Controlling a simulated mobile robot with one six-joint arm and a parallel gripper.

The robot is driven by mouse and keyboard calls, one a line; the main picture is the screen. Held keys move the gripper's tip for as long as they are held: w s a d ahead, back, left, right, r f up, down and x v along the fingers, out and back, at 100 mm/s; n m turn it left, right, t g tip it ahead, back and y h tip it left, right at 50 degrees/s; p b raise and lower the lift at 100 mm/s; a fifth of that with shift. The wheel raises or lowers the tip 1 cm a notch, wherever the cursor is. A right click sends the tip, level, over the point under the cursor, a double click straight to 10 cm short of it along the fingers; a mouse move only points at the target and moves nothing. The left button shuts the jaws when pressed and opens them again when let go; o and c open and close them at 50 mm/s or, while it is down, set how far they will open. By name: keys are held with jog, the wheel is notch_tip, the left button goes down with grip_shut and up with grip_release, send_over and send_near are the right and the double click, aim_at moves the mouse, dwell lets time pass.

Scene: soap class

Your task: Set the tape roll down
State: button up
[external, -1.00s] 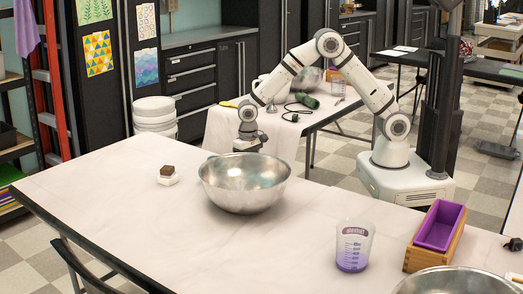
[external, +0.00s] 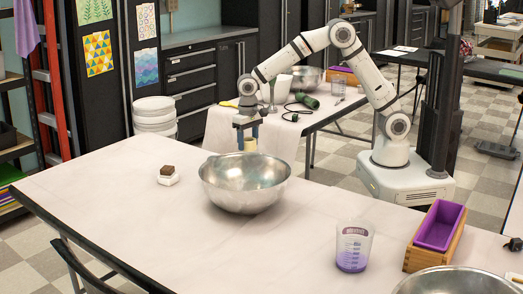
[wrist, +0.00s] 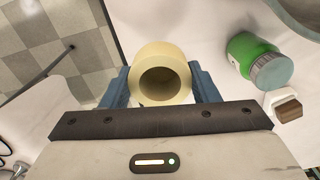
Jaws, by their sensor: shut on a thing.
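The tape roll (wrist: 160,54) is pale yellow, with its open hole facing the wrist camera. My gripper (wrist: 160,82) is shut on it, one blue finger on each side. In the external view my gripper (external: 247,130) points down behind the steel bowl, with the tape roll (external: 251,145) between its fingers just above the bowl's far rim. The bowl may hide the roll's lower part, and I cannot tell how far it is above the table (external: 110,190).
The steel bowl (external: 245,190) stands in front of my gripper. A green jar (wrist: 247,52) and a brown block on a white piece (wrist: 287,106) lie right in the wrist view. A measuring cup (external: 353,248) and a purple mold (external: 438,226) are farther right.

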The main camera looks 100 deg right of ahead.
jog(key=shift+r, duration=0.25)
jog(key=shift+s+a+f+n+p, duration=0.15)
jog(key=shift+s+a+n+p, duration=0.2)
jog(key=shift+n+p, duration=0.35)
jog(key=shift+s+a+f+n+p, duration=0.6)
jog(key=shift+n+p, duration=0.05)
jog(key=shift+n, duration=0.85)
jog(key=shift+s+a+f+n+p, duration=0.55)
jog(key=shift+s+f+n+p, duration=0.05)
jog(key=shift+n, duration=0.9)
jog(key=shift+s+a+f+n+p, duration=0.6)
jog(key=shift+n+p, duration=0.05)
jog(key=shift+n, duration=0.85)
